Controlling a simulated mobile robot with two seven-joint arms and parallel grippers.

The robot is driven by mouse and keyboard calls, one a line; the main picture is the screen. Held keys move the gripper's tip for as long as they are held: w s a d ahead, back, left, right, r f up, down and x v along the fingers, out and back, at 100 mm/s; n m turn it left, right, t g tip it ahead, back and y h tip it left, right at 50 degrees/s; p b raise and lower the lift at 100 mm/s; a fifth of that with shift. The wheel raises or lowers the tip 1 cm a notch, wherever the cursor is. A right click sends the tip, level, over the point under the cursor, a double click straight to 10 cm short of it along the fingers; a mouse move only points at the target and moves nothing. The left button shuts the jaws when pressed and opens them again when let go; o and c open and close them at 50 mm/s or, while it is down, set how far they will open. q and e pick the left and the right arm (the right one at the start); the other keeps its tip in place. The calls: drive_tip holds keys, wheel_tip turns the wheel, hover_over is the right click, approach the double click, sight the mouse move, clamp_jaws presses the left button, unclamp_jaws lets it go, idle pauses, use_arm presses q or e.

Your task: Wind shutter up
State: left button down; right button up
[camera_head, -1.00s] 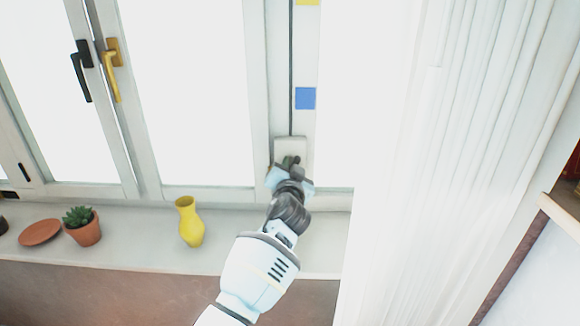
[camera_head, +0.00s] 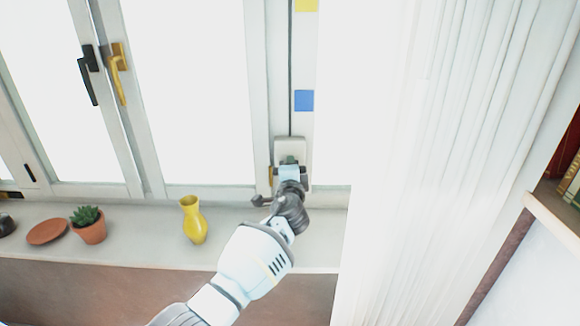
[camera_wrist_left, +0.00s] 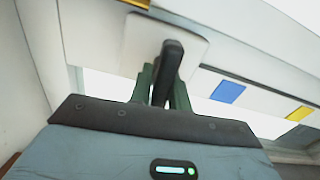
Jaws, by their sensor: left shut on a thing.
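A white winder box (camera_head: 290,145) is fixed to the window frame, with a thin dark line running up from it. It also shows as a pale plate in the left wrist view (camera_wrist_left: 141,45). A black crank handle (camera_wrist_left: 170,58) sticks out from this plate. My left gripper (camera_head: 289,168) is at the box, its fingers closed around the handle; the wrist view shows a finger on each side (camera_wrist_left: 163,92). In the head view the gripper hides most of the handle. The shutter itself cannot be made out; the panes are bright white. My right gripper is not in view.
A yellow vase (camera_head: 193,222), a potted succulent (camera_head: 90,230) and a terracotta saucer (camera_head: 47,232) stand on the sill (camera_head: 140,240) left of my arm. A white curtain (camera_head: 430,180) hangs to the right. Blue (camera_head: 304,100) and yellow squares mark the frame above the box.

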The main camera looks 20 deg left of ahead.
use_arm(q)
drive_tip(key=m+p, duration=0.1)
drive_tip(key=m, duration=0.3)
drive_tip(key=shift+r+m, duration=0.1)
drive_tip(key=shift+m, duration=0.2)
drive_tip(key=shift+f+m+p, duration=0.2)
drive_tip(key=shift+m+p, duration=0.25)
drive_tip(key=shift+m, duration=1.45)
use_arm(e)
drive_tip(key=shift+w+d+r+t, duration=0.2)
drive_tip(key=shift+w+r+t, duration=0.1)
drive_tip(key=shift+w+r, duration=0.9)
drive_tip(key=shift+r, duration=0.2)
use_arm(q)
drive_tip(key=c, duration=1.4)
unclamp_jaws()
drive_tip(key=shift+o, duration=0.2)
drive_tip(key=shift+s, duration=0.2)
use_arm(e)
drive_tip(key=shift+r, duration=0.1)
use_arm(q)
drive_tip(key=shift+s, duration=0.25)
drive_tip(key=v, duration=0.7)
drive_tip(key=shift+p, duration=0.3)
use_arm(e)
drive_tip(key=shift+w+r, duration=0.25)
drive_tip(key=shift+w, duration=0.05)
